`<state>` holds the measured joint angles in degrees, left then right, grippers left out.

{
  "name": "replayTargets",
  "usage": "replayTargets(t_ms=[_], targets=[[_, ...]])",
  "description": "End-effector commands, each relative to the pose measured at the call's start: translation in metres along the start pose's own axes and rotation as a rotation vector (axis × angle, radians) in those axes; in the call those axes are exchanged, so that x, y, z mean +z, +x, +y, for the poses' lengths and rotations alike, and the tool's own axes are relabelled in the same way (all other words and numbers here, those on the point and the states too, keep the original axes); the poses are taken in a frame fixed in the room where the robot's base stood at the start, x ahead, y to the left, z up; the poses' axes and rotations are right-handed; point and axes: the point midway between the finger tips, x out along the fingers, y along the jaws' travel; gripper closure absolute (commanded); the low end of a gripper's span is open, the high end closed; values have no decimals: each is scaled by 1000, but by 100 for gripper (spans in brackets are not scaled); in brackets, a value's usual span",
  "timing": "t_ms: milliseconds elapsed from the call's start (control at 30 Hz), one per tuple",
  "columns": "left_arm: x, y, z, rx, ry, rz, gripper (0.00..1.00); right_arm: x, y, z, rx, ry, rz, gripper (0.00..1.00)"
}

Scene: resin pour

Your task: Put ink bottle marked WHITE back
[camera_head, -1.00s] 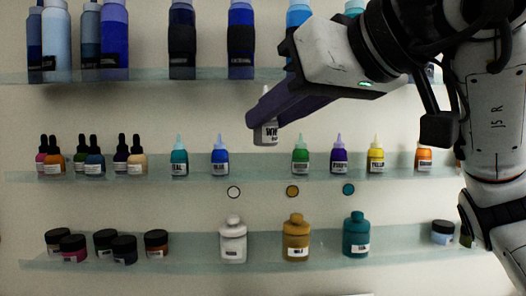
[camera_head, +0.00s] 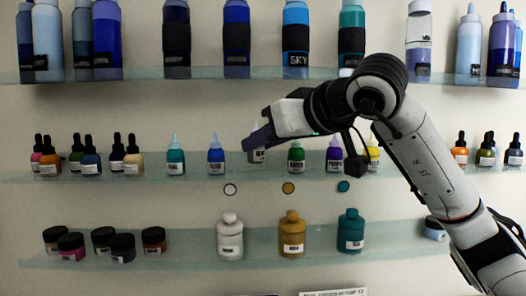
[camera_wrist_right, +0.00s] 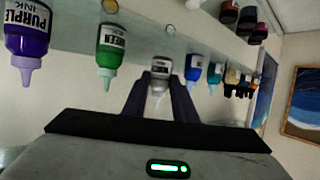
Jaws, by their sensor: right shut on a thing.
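The ink bottle marked WHITE (camera_head: 258,156) is at the middle glass shelf (camera_head: 330,174), in the space between the blue bottle (camera_head: 216,156) and the green bottle (camera_head: 296,156). My right gripper (camera_head: 250,145) is shut on it and hides its upper part. In the right wrist view, where things hang upside down, the grey-white bottle (camera_wrist_right: 160,70) is between the two fingers (camera_wrist_right: 162,88), in line with its neighbours. It looks upright; I cannot tell whether its base touches the shelf. My left gripper is not in view.
Purple (camera_head: 334,156) and yellow (camera_head: 373,155) bottles stand further right, partly behind my arm. A teal bottle (camera_head: 175,156) and several dropper bottles stand left. Tall bottles line the upper shelf (camera_head: 120,75); white (camera_head: 230,238), gold (camera_head: 291,236) and teal (camera_head: 351,232) bottles stand below.

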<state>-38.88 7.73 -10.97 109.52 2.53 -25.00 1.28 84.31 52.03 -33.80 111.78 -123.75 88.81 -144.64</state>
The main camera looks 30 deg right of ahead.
Motion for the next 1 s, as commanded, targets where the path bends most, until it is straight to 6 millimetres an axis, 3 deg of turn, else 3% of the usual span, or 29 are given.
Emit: replayTargets(t_ms=[67,567,600,700,1000], targets=[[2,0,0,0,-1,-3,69,14,5,0,1,0,-3,96],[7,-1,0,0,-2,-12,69,21,12,2,1,1,0,96],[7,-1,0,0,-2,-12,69,21,12,2,0,1,0,73],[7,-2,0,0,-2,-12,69,20,12,2,0,1,0,56],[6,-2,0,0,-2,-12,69,19,11,2,0,1,0,56]])
